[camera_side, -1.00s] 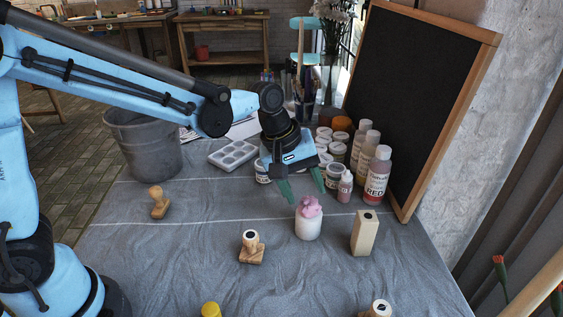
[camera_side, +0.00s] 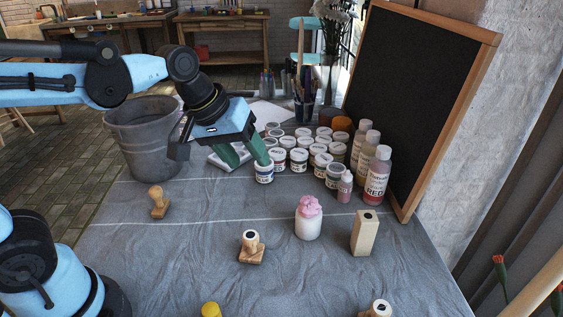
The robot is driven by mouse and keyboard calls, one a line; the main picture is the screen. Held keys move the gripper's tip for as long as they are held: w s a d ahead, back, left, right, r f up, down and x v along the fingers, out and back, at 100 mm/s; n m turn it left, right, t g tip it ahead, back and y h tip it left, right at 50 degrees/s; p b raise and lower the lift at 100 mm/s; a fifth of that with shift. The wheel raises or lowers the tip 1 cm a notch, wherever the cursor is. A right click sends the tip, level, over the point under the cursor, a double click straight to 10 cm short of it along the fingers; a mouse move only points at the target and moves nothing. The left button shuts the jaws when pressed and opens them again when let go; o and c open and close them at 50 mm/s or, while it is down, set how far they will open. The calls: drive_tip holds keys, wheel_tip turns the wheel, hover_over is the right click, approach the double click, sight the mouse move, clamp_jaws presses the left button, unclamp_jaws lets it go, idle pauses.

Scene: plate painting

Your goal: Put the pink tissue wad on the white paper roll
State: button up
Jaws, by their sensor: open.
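The pink tissue wad (camera_side: 309,206) sits on top of the upright white paper roll (camera_side: 308,228), near the middle of the cloth-covered table. My gripper (camera_side: 249,160) is open, with its green fingers apart. It is up and to the left of the wad and roll, well clear of both. Its fingertips show close to a small paint jar (camera_side: 264,174); I cannot tell whether they touch it. Nothing shows between the fingers.
Several paint jars (camera_side: 299,160) and bottles (camera_side: 376,175) stand behind the roll. A wooden block (camera_side: 364,233) is right of it, a wooden stamp (camera_side: 251,248) left. A grey bucket (camera_side: 150,140) and chalkboard (camera_side: 420,90) flank the table.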

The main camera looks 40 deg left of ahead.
drive_tip(key=s+a+f+m+t+y, duration=0.1)
drive_tip(key=s+a+f+m+t, duration=0.1)
drive_tip(key=s+a+m, duration=0.3)
drive_tip(key=shift+s+f+y, duration=0.25)
drive_tip(key=shift+f+y, duration=0.05)
drive_tip(key=shift+f, duration=0.45)
